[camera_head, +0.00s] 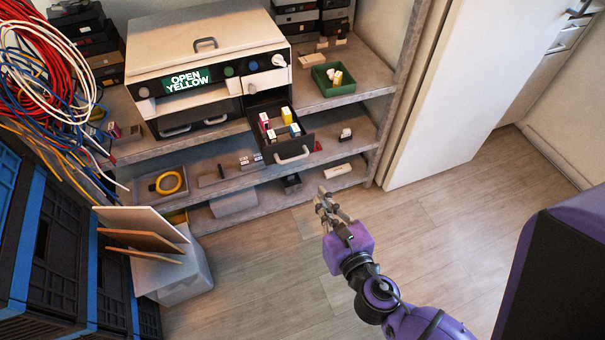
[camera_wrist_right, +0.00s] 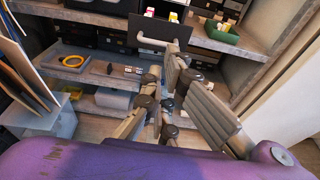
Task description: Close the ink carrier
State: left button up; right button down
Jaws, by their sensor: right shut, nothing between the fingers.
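The ink carrier (camera_head: 289,145) is a dark drawer pulled out from the front of the white printer (camera_head: 205,55). Several cartridges with coloured tops, among them red, yellow and blue, stand in it. Its front has a pale bar handle (camera_head: 292,156), which also shows at the top of the right wrist view (camera_wrist_right: 158,44). The printer's display (camera_head: 187,80) reads "OPEN YELLOW". My right gripper (camera_head: 326,202) is shut and empty, below and in front of the carrier, apart from the handle in the head view. My left gripper is not in view.
A green tray (camera_head: 333,79) with pale blocks sits on the shelf right of the printer. A grey bin with boards (camera_head: 160,240) stands at the lower left, near blue crates and hanging cables (camera_head: 45,75). A white door (camera_head: 445,95) is at right. Floor around my right arm is clear.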

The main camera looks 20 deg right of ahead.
aim_at(276, 119)
pick_arm(q)
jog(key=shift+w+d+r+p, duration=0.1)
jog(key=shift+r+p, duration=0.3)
jog(key=shift+p, duration=0.05)
pick_arm(e)
jog(key=w+f, duration=0.3)
jog(key=w, duration=1.1)
jog(key=shift+a, duration=0.2)
jog(key=shift+r, duration=0.1)
